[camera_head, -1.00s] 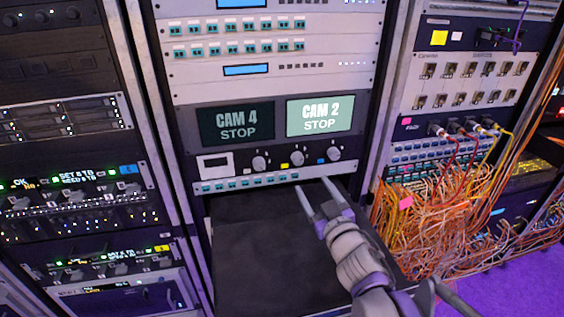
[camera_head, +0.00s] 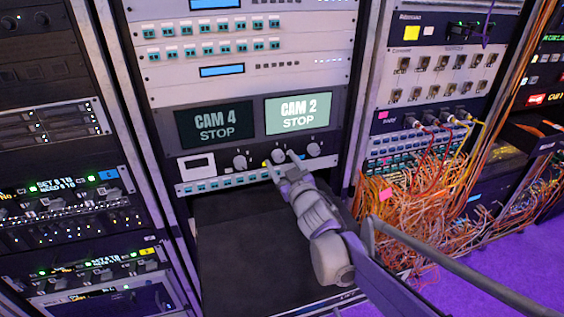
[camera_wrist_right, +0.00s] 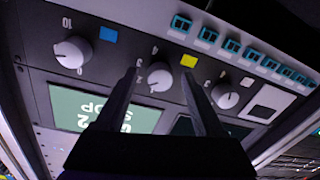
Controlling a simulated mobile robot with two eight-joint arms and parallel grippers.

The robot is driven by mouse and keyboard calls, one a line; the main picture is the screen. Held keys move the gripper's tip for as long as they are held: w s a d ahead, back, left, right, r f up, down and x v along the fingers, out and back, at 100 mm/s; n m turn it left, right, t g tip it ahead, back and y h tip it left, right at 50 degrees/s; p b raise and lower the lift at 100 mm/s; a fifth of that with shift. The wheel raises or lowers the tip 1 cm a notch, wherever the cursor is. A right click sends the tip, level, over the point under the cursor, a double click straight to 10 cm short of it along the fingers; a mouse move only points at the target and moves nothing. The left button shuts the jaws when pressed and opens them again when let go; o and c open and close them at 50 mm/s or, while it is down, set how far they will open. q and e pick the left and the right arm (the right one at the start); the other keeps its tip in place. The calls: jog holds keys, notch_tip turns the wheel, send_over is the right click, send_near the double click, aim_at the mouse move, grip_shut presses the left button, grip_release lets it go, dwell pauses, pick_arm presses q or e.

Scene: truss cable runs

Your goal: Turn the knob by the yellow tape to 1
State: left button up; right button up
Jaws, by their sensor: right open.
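The knob by the yellow tape (camera_head: 278,156) is the middle of three pale round knobs on a dark panel under two screens. The yellow tape (camera_wrist_right: 189,60) sits beside this knob, which also shows in the right wrist view (camera_wrist_right: 160,77). The wrist picture shows the panel upside down. My right gripper (camera_head: 279,161) is open in front of the middle knob. In the right wrist view its fingers (camera_wrist_right: 159,73) lie to either side of the knob, with gaps. I cannot tell how deep the tips reach. The knob's pointer setting is unclear. My left gripper is not in view.
A row of teal connectors (camera_head: 222,184) runs just below the knobs. Tangled orange cables (camera_head: 420,215) hang at the right. A dark shelf (camera_head: 240,250) lies below.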

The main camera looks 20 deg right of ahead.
jog(key=shift+c, duration=0.2)
grip_shut()
jog(key=shift+n, duration=0.4)
jog(key=n, duration=0.3)
jog(key=shift+r+n, duration=0.1)
jog(key=shift+n, duration=0.3)
jog(key=shift+d+n+p, duration=0.1)
jog(key=shift+n+p, duration=0.3)
jog(key=shift+n, duration=0.8)
jog(key=shift+n+p, duration=0.4)
jog(key=shift+n, duration=1)
jog(key=shift+g, duration=0.3)
